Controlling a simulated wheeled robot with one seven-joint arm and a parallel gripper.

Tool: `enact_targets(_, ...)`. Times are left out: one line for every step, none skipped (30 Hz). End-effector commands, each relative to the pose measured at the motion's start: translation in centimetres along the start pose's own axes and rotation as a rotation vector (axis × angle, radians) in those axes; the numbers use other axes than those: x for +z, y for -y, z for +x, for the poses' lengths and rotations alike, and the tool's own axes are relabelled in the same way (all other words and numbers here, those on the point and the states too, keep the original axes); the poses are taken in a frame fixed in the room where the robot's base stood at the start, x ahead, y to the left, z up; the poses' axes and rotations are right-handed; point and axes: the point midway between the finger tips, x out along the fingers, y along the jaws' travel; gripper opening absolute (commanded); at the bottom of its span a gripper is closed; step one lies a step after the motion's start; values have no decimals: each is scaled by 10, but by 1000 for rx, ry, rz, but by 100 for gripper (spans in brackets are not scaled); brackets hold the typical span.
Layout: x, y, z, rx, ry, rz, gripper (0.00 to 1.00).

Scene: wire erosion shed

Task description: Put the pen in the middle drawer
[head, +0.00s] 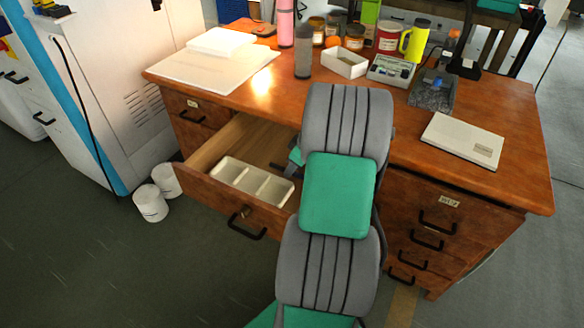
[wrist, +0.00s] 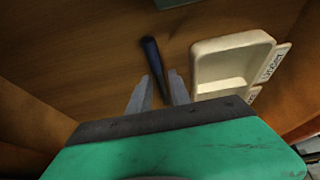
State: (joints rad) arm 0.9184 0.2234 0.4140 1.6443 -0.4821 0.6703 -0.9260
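The middle drawer (head: 232,207) under the desktop is pulled open, with a bare wooden floor. A dark blue pen (wrist: 152,52) shows over that floor in the wrist view, lying lengthwise away from me. My gripper (wrist: 160,80) points down into the drawer. Its two grey fingers are apart, one on each side of the pen's near end, with small gaps seen beside it. I cannot tell how far the pen is above the floor, if at all.
A cream divided tray (head: 252,183) lies in the drawer, and also shows right of the fingers in the wrist view (wrist: 232,44). Two white bins (head: 150,204) stand on the floor at left.

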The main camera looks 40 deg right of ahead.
Motion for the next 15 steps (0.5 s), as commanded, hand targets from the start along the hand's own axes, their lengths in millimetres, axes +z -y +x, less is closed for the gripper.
enact_targets(0,0,0,0,0,0,29)
enact_targets(0,0,0,0,0,0,31)
enact_targets(0,0,0,0,0,0,34)
enact_targets(0,0,0,0,0,0,34)
enact_targets(0,0,0,0,0,0,34)
enact_targets(0,0,0,0,0,0,34)
enact_targets(0,0,0,0,0,0,34)
enact_targets(0,0,0,0,0,0,34)
enact_targets(0,0,0,0,0,0,34)
enact_targets(0,0,-1,0,0,0,34)
enact_targets(-1,0,-2,0,0,0,34)
enact_targets(-2,0,-6,1,0,0,34)
enact_targets(-2,0,-9,2,-1,0,34)
enact_targets(-2,-1,-13,3,-1,0,34)
enact_targets(-3,-1,-21,4,-2,0,34)
